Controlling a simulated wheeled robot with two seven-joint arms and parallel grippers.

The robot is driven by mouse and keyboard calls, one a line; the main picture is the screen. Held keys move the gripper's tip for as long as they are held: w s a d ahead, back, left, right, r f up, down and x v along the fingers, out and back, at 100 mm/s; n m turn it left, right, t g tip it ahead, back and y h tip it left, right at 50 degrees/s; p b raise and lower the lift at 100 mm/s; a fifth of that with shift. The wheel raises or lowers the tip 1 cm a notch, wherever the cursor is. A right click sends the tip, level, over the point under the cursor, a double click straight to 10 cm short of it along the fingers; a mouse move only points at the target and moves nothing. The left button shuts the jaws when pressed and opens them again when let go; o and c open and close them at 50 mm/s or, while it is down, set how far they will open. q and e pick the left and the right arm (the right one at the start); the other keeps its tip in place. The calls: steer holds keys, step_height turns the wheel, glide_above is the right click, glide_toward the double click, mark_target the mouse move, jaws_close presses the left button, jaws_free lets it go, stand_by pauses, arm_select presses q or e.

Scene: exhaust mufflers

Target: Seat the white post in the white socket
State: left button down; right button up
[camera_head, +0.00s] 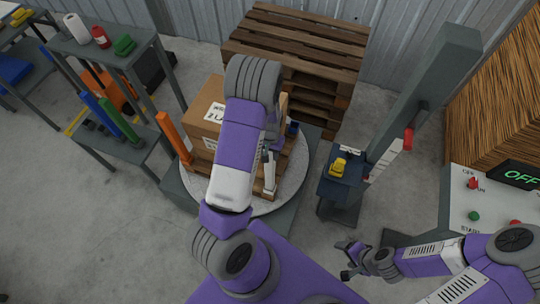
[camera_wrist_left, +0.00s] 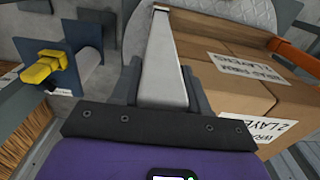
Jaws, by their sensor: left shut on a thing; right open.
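The white post (camera_head: 269,175) stands close to upright at the near right corner of the pallet, beside the cardboard boxes. My right gripper (camera_head: 352,260) is open and empty, low at the right of my base.
The boxes (camera_head: 206,110) sit on a pallet on a round turntable (camera_head: 294,182). An orange post (camera_head: 174,138) stands at the left corner. A mast (camera_head: 425,95) with a blue carriage and yellow part (camera_head: 340,166) stands right. Stacked pallets (camera_head: 300,40) are behind.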

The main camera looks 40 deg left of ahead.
arm_select(q)
step_height(320, 180, down, 2)
steer(key=shift+f, duration=0.1)
steer(key=shift+f, duration=0.15)
steer(key=c, duration=0.6)
jaws_free()
steer(key=shift+o, duration=0.2)
steer(key=shift+r, duration=0.2)
steer(key=shift+r, duration=0.3)
step_height(320, 180, up, 12)
steer(key=shift+f+p, duration=0.25)
steer(key=shift+p, duration=0.3)
